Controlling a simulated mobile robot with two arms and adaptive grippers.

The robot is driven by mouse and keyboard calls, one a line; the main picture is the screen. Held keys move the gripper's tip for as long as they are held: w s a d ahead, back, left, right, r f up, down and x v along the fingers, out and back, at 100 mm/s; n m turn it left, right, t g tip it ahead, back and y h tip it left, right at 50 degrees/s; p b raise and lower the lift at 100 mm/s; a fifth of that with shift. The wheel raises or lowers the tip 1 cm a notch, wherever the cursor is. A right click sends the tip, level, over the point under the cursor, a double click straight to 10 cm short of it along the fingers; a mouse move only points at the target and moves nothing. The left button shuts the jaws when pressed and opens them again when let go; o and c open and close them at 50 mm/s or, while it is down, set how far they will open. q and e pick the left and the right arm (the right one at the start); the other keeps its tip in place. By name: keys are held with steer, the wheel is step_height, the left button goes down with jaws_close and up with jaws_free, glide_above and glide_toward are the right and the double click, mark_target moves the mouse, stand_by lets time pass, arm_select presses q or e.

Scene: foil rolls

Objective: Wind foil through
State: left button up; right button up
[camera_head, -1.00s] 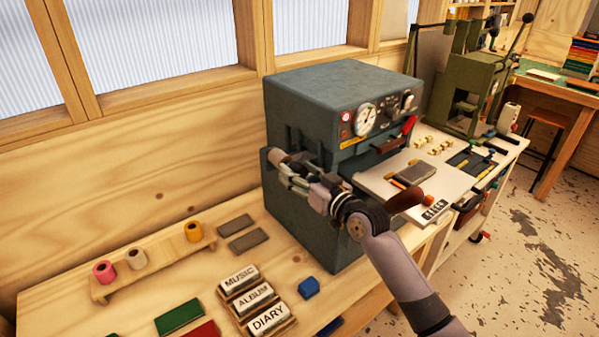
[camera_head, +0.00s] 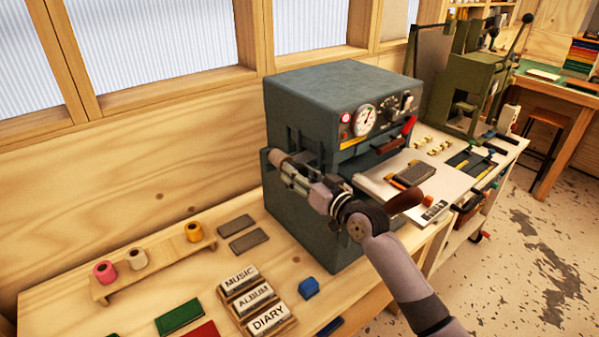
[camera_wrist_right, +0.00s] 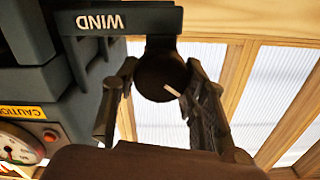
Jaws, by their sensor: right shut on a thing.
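My right gripper (camera_head: 292,168) reaches the left side of the blue-grey press (camera_head: 340,85). In the right wrist view, its two fingers (camera_wrist_right: 160,95) close around a dark round knob (camera_wrist_right: 160,72) with a white mark. The knob sits under a bracket lettered WIND (camera_wrist_right: 110,20). In the head view the gripper covers most of this spot. Any foil inside the press is hidden. My left gripper is not in view.
Lettered blocks (camera_head: 255,297), a blue block (camera_head: 309,287) and grey bars (camera_head: 242,233) lie on the bench left of the press. A white bed (camera_head: 372,181) with a dark plate (camera_head: 416,173) and a brown handle (camera_head: 405,197) extend at its front. A green press (camera_head: 475,85) stands behind.

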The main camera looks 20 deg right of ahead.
steer(key=m+p, duration=0.1)
steer(key=m, duration=0.3)
steer(key=shift+d+r, duration=0.1)
steer(key=m+p, duration=0.1)
steer(key=m, duration=0.4)
steer(key=shift+d+m+p, duration=0.1)
steer(key=shift+m+p, duration=0.2)
steer(key=shift+p, duration=0.1)
steer(key=m, duration=0.2)
steer(key=m+p, duration=0.1)
steer(key=m, duration=0.1)
steer(key=shift+f+m, duration=0.2)
steer(key=shift+m, duration=0.1)
steer(key=m+p, duration=0.1)
steer(key=m, duration=0.3)
steer(key=shift+f+p, duration=0.15)
steer(key=shift+p, duration=0.25)
steer(key=shift+m, duration=0.3)
steer(key=o, duration=1.2)
